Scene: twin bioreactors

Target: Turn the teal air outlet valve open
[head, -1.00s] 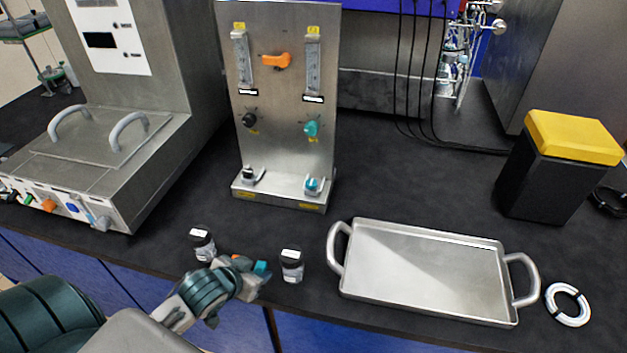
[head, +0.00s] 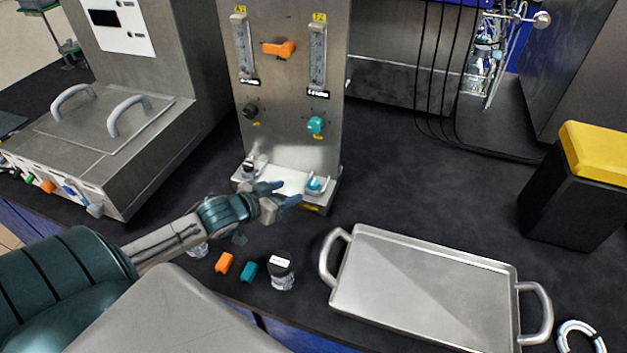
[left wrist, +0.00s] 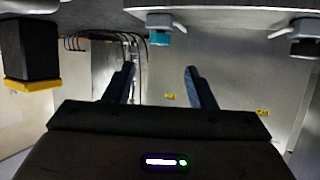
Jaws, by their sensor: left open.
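The steel panel stand (head: 290,80) has a teal knob (head: 316,125) on its face and a teal-marked valve (head: 315,184) at the right of its base ledge. The lower teal valve also shows upside down near the top of the left wrist view (left wrist: 159,38). I cannot tell from labels which one is the air outlet. My left gripper (head: 284,193) is open and empty in front of the ledge, just left of the lower teal valve and apart from it. Its two fingers show spread in the left wrist view (left wrist: 161,78). My right gripper is not in view.
A black knob (head: 250,110) and a dark valve (head: 249,167) sit left of the teal ones. A lidded jar (head: 281,270), an orange piece (head: 224,263) and a teal piece (head: 249,271) are near the front edge. A steel tray (head: 430,285) lies to the right.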

